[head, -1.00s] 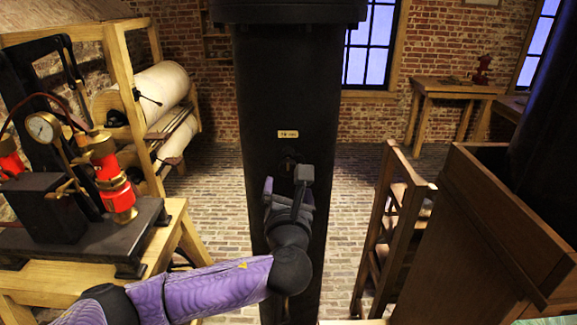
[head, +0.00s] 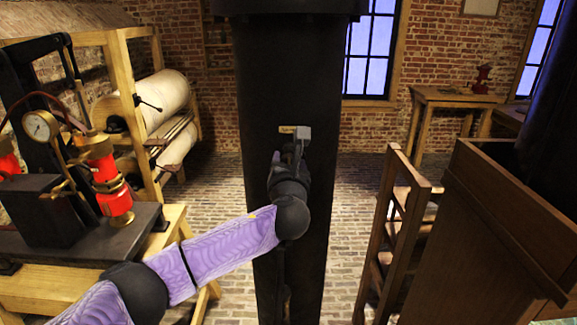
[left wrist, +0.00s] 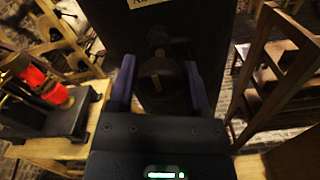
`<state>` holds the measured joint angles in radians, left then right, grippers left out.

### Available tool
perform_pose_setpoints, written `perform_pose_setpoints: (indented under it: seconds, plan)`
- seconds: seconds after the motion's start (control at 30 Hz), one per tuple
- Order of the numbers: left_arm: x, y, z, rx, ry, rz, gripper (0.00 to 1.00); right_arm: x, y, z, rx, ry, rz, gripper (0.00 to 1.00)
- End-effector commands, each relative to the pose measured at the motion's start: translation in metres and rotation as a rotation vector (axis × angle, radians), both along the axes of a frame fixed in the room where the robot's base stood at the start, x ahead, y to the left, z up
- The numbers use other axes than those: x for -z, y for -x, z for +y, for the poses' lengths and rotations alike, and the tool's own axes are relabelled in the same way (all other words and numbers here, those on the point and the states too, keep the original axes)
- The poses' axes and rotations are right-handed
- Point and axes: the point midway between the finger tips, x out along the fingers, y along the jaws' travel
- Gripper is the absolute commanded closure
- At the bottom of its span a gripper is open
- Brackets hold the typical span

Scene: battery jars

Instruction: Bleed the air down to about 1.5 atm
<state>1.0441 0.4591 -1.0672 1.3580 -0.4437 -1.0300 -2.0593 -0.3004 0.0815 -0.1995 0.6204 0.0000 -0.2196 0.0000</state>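A black column (head: 260,95) stands in the middle of the head view, with a small pale label plate (head: 286,130) on its front. My left gripper (head: 288,152) is in front of the column, just below the plate. In the left wrist view its two purple fingers (left wrist: 160,92) stand apart. A dark round knob (left wrist: 152,68) with a brass-coloured mark shows between them; I cannot tell whether they touch it. The gripper hides the knob in the head view. A round brass gauge (head: 40,126) is on the apparatus at left; its reading is too small to tell. My right gripper is out of view.
The apparatus with red cylinders (head: 115,200) stands on a wooden table (head: 60,279) at left. A wooden rack with large white rolls (head: 163,92) is behind it. A wooden ladder-like frame (head: 405,225) and a brown cabinet (head: 480,250) stand at right. Brick floor lies between.

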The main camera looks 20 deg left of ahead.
Motion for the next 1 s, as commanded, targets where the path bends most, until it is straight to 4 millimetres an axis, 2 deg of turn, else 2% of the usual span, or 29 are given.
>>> perform_pose_setpoints:
  seconds: [0.03,0.27,0.33,0.5,0.57,1.0]
  plan:
    - [0.0,0.0,0.0,0.0,0.0,0.0,0.5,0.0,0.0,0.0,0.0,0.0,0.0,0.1]
    - [0.0,0.0,0.0,0.0,0.0,0.0,0.99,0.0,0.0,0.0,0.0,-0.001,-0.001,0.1]
    - [0.002,0.0,0.0,0.001,0.034,-0.008,1.0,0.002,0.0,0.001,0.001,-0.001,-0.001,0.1]
    - [0.006,0.0,0.0,-0.001,0.495,-0.14,1.0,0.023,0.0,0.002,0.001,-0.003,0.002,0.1]
    - [0.004,0.0,0.0,0.0,0.565,-0.161,1.0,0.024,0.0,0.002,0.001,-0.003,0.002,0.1]
    - [0.001,0.0,0.0,-0.001,0.571,-0.162,1.0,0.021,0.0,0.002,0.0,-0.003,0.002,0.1]
